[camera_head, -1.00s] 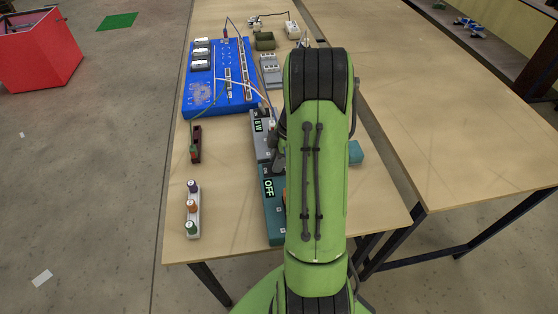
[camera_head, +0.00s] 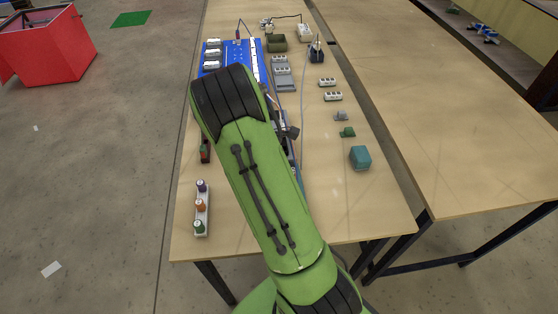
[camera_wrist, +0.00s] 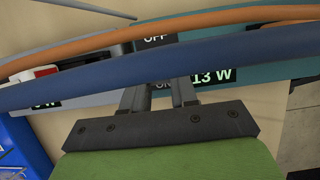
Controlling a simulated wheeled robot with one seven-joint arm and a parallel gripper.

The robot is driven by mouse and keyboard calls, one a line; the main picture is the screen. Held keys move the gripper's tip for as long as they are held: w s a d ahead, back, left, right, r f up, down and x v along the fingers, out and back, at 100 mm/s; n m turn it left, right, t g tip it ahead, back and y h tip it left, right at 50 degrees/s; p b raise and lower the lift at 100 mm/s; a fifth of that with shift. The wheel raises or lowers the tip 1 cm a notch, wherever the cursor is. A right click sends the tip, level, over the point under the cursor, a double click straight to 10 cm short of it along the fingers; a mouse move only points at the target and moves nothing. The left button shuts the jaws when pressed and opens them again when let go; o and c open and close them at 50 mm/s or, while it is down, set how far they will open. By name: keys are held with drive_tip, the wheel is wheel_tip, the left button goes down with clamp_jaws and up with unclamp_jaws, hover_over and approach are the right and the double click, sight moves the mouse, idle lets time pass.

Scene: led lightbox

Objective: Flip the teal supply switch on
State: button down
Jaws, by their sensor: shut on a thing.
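The teal supply (camera_wrist: 262,72) lies across the wrist view, with a lit display (camera_wrist: 213,76) reading 13 W. Its OFF label (camera_wrist: 155,38) shows above a blue cable and its ON label shows in part between my fingers. My gripper (camera_wrist: 159,84) is at the supply's switch area, shut on what appears to be the switch. The blue cable hides the fingertips and the switch itself. In the head view my arm covers nearly all of the teal supply.
Blue (camera_wrist: 130,75) and orange (camera_wrist: 80,47) cables cross close over my fingers. A blue board (camera_head: 257,60) stands behind the arm. A teal block (camera_head: 360,157) sits on the table at right, and a strip with coloured knobs (camera_head: 201,208) at left. The front right tabletop is clear.

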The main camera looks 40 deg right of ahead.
idle(0.5)
drive_tip(key=c, duration=0.9)
unclamp_jaws()
drive_tip(key=shift+a+f, duration=0.1)
drive_tip(key=p+v, duration=0.4)
drive_tip(key=v, duration=1.1)
drive_tip(key=shift+w+a+r, duration=0.2)
drive_tip(key=shift+a+r, duration=0.05)
drive_tip(key=shift+r, duration=0.05)
